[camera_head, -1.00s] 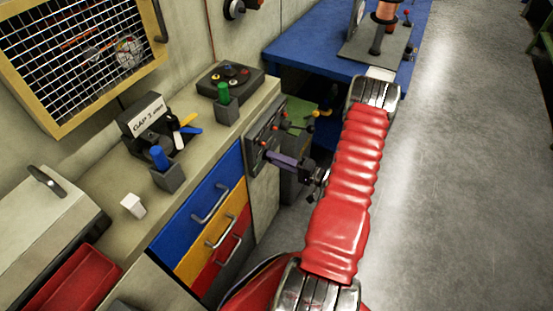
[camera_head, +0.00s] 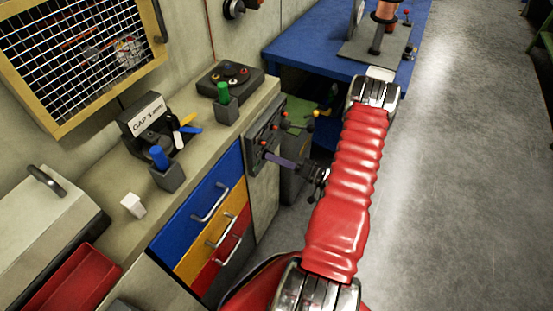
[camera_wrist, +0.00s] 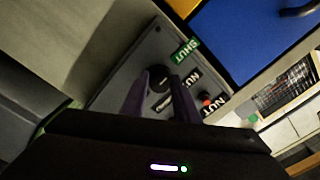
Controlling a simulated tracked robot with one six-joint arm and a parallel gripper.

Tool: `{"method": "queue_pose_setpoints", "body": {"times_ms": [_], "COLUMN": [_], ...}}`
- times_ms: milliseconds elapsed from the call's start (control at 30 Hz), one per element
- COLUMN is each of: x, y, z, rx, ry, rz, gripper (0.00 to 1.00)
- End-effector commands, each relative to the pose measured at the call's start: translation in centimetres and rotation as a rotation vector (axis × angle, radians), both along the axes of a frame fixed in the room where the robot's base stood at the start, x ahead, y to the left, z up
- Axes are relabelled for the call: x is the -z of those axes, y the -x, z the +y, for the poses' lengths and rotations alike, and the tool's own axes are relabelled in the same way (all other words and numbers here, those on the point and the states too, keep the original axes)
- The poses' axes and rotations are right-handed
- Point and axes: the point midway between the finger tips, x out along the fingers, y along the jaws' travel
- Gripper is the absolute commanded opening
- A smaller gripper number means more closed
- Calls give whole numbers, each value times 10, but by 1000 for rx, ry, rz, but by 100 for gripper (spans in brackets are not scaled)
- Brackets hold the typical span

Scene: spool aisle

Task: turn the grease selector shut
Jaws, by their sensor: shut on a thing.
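The grey selector panel (camera_head: 252,148) is on the end face of the workbench, with several small levers and red knobs. In the wrist view, the panel (camera_wrist: 120,85) has a green SHUT label (camera_wrist: 185,50) and two dark labels that look like NUT. A round black selector knob (camera_wrist: 158,74) sits on it. My gripper (camera_wrist: 160,88) has its two purple fingers on either side of the selector and is shut on it. In the head view, my gripper (camera_head: 268,155) reaches the panel from the right. The selector's pointer is mostly hidden between the fingers.
Blue, yellow and red drawers (camera_head: 207,205) with metal handles are just left of the panel. The bench top (camera_head: 205,140) carries holders and a GAP sign. A blue table (camera_head: 310,45) stands behind my arm. Grey floor on the right is clear.

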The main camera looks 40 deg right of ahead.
Motion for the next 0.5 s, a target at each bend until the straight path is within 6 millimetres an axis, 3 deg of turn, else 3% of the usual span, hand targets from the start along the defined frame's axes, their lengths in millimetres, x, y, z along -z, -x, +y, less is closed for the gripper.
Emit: {"method": "queue_pose_setpoints", "body": {"times_ms": [67,100,333,500], "x": [5,5,3,2], "y": [1,1,1,0], "z": [1,1,1,0], "rx": [1,1,0,0], "ry": [-2,-2,0,0], "rz": [12,12,8,6], "gripper": [5,29,45,46]}}
